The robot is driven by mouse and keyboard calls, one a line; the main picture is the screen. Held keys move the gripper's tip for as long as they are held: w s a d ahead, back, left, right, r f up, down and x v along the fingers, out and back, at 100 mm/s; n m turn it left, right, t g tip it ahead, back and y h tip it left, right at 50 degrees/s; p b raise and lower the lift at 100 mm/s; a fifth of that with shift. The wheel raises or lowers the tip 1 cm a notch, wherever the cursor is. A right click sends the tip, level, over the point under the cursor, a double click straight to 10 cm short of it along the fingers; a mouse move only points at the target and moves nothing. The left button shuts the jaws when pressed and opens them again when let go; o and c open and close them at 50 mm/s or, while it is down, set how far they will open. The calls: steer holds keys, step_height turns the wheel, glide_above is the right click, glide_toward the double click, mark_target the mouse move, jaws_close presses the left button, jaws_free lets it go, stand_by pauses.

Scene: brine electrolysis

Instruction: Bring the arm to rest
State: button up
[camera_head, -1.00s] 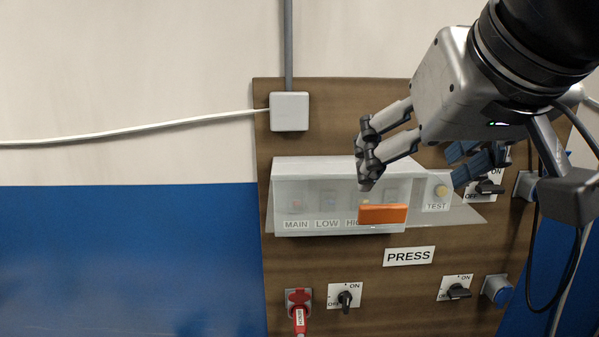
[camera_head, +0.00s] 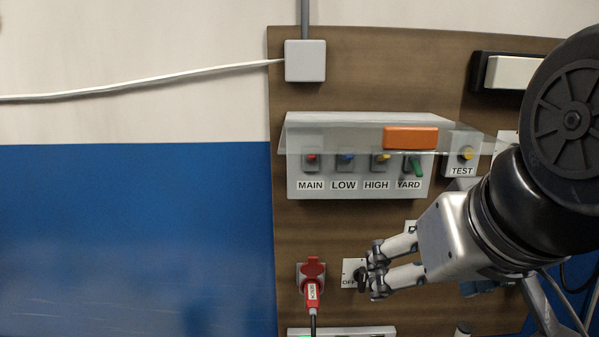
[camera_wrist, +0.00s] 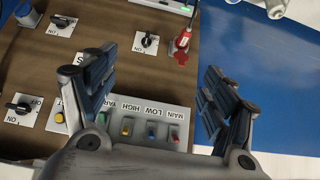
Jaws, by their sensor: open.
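My gripper (camera_head: 375,270) is in front of the lower part of the wooden panel, with nothing between its fingers. In the head view its fingertips overlap a rotary ON/OFF switch (camera_head: 349,268) and hide part of it. In the wrist view my gripper (camera_wrist: 157,75) has its fingers spread wide, with bare panel and floor-side blue wall behind them. The arm reaches in from the right edge of the head view.
A clear cover with an orange handle (camera_head: 410,138) juts out above the MAIN, LOW, HIGH and YARD switches (camera_head: 347,165). A red plug (camera_head: 312,290) with a cable is left of my fingertips. A TEST button (camera_head: 466,153) is at right. The blue wall (camera_head: 130,240) is clear at left.

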steer(key=s+f+g+b, duration=0.1)
steer(key=s+f+b, duration=0.35)
steer(key=f, duration=0.95)
steer(key=s+f+g+b, duration=0.1)
steer(key=f+b, duration=0.6)
steer(key=f, duration=0.6)
steer(key=s+f+g+b, duration=0.15)
steer(key=f+b, duration=0.45)
steer(key=f, duration=0.8)
step_height(320, 180, up, 13)
steer(key=s+d+p, duration=0.1)
steer(key=d+p, duration=0.1)
steer(key=p, duration=1)
steer(key=shift+t+p, duration=0.35)
steer(key=shift+p, duration=0.05)
steer(key=shift+s+a, duration=0.1)
steer(key=shift+c, duration=0.5)
